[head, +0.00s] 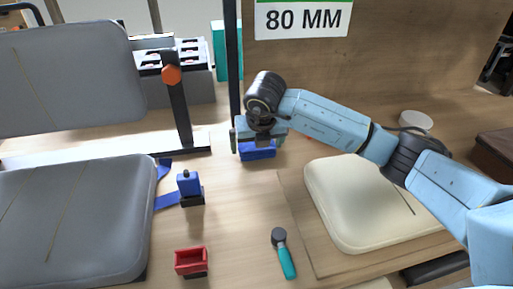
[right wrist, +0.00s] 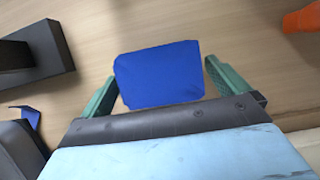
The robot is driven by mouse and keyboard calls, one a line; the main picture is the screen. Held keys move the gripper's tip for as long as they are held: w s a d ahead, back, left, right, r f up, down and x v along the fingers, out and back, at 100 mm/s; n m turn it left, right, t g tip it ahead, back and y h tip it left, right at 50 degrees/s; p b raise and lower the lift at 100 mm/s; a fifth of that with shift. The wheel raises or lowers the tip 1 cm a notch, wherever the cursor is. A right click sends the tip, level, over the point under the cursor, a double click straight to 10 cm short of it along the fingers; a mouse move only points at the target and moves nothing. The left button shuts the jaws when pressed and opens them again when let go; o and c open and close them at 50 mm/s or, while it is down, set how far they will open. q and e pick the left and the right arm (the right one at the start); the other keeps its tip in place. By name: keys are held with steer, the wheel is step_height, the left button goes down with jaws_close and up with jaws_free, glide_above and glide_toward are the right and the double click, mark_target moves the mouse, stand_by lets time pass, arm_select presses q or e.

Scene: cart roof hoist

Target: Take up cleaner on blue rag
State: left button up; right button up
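The blue rag (head: 257,152) lies on the wooden surface, below my right gripper (head: 257,138) in the head view. In the right wrist view the blue rag (right wrist: 158,75) shows as a flat blue piece between the two green fingers of my right gripper (right wrist: 162,82). The fingers are spread on either side of it, the left one close to its edge and the right one with a small gap. I cannot make out any cleaner on or by the rag. My left gripper is not in view.
A dark post with an orange knob (head: 171,75) and a blue block on a dark base (head: 190,187) stand left of the rag. A red tray (head: 191,262) and a teal-handled tool (head: 283,255) lie nearer. A cream cushion (head: 365,200) lies at right.

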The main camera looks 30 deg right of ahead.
steer(key=c, duration=0.7)
steer(key=shift+r, duration=0.55)
step_height(320, 180, up, 7)
steer(key=shift+f+p, duration=0.2)
steer(key=shift+p, duration=0.85)
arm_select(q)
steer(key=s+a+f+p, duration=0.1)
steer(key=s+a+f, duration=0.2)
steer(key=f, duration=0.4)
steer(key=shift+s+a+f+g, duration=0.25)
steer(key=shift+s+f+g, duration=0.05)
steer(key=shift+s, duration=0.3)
arm_select(e)
steer(key=shift+s+a+f, duration=0.1)
steer(key=shift+s+a, duration=0.65)
steer(key=shift+s, duration=2.15)
steer(key=shift+s+a+f, duration=0.15)
steer(key=shift+s+a, duration=0.65)
steer(key=shift+s, duration=2.15)
steer(key=shift+s+a+f, duration=0.1)
steer(key=shift+s+a, duration=0.65)
steer(key=shift+s, duration=2.15)
